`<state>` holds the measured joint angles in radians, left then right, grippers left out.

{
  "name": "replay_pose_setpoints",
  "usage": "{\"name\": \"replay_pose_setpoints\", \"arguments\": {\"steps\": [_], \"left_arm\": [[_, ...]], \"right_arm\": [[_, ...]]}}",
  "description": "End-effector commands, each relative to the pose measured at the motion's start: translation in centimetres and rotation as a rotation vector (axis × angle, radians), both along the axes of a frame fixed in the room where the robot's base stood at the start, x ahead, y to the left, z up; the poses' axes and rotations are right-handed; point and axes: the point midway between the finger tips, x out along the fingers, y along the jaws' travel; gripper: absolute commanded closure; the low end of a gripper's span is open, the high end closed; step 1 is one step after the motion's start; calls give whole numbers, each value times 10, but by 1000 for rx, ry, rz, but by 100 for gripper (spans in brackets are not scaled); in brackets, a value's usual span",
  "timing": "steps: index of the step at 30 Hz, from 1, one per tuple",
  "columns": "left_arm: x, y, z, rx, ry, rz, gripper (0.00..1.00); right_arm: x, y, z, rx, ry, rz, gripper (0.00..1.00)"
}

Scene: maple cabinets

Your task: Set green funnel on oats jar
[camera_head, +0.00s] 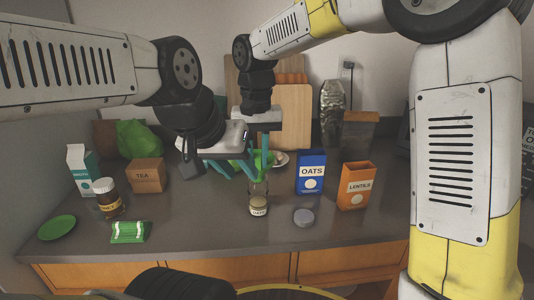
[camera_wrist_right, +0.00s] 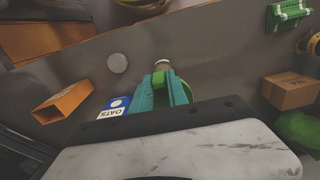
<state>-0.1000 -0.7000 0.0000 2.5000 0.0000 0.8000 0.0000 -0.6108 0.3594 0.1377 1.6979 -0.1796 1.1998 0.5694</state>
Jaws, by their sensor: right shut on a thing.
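The oats jar (camera_head: 258,207) is a clear glass jar with pale contents and a label, upright on the counter; it also shows beyond the fingertips in the right wrist view (camera_wrist_right: 162,64). My right gripper (camera_head: 262,155) is shut on the green funnel (camera_head: 266,158), just above the jar. The funnel shows between and beside the teal fingers in the right wrist view (camera_wrist_right: 187,97). Whether its spout touches the jar is not clear. My left gripper (camera_head: 228,168) is left of the funnel, its teal fingers apart and seemingly empty; its far side is partly hidden.
A grey lid (camera_head: 303,217), blue oats box (camera_head: 311,172) and orange lentils box (camera_head: 356,186) stand right of the jar. A tea box (camera_head: 147,175), brown jar (camera_head: 108,199), broth carton (camera_head: 80,170), green packet (camera_head: 130,231) and green plate (camera_head: 57,227) are left.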

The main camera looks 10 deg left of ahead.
Motion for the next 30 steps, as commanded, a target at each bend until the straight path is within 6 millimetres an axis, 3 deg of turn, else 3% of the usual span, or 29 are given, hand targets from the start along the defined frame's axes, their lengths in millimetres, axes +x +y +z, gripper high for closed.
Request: {"name": "replay_pose_setpoints", "arguments": {"steps": [14,15,18,30], "left_arm": [[0,0,0,0,0,0,64],[0,0,0,0,0,0,64],[0,0,0,0,0,0,64],[0,0,0,0,0,0,64]], "right_arm": [[0,0,-3,0,0,0,100],[0,0,-3,0,0,0,73],[0,0,-3,0,0,0,55],[0,0,3,0,0,0,55]]}}
